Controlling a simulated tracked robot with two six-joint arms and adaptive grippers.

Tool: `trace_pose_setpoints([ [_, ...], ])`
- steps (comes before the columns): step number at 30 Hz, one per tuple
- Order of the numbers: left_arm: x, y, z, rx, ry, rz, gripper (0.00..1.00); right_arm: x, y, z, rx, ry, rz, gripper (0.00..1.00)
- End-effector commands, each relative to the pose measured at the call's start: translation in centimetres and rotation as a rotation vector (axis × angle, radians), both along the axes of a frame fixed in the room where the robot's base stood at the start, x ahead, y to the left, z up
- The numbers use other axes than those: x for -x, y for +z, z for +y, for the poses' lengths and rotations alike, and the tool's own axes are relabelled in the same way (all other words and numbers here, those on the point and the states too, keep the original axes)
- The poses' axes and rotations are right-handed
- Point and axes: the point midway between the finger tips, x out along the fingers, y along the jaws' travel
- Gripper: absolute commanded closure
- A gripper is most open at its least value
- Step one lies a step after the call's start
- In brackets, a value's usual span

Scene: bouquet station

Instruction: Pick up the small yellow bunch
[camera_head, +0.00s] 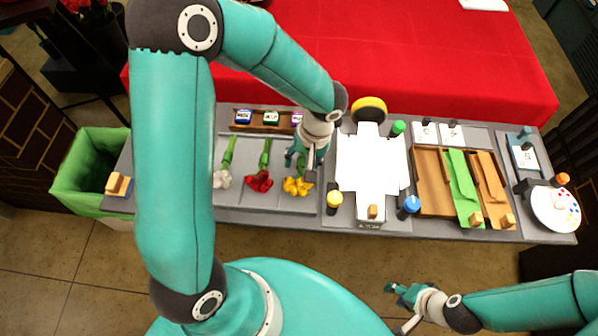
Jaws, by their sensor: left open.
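The small yellow bunch (297,187) lies on the grey table, its yellow blooms toward the front edge. My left gripper (302,167) is open, reaching down over the bunch's stem end. It hides part of the stems, and I cannot tell whether it touches them. A red bunch (259,181) and a white bunch (222,179), both with green stems, lie to the left of the yellow one. My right gripper (396,308) looks open and empty, in front of the table and away from the bunches.
A rack with small labelled blocks (270,119) stands behind the bunches. White wrapping sheet (372,165), yellow-topped bottle (333,201) and blue bottle (409,206) are to the right. A brown tray (431,182) lies further right. A green bin (84,168) stands at the left end.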

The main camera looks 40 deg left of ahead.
Motion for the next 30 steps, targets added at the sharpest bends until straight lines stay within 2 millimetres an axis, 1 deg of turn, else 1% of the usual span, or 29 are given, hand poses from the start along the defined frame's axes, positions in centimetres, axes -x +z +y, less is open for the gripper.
trace_pose_setpoints([
  [4,-0.02,0.0,0.01,0.0,0.0,-0.001,0.48,0.01,-0.02,0.0,0.0,0.0,0.0,0.6],
  [5,-0.02,0.0,0.0,0.0,0.0,-0.001,0.5,0.01,-0.03,0.0,0.0,0.0,0.0,0.6],
  [9,-0.03,0.02,-0.01,0.0,0.0,-0.001,0.73,0.01,-0.02,0.0,0.0,0.0,0.0,0.6],
  [14,-0.04,0.03,-0.02,0.0,0.0,-0.001,1.0,0.02,-0.02,0.0,0.0,0.0,0.0,0.6],
  [26,-0.08,0.14,-0.03,0.0,-0.001,-0.001,1.0,0.01,-0.02,0.0,0.0,0.0,0.0,0.6],
  [30,-0.14,0.69,-0.03,-0.001,-0.002,-0.002,1.0,0.01,-0.05,0.0,0.0,0.0,0.0,0.6],
])
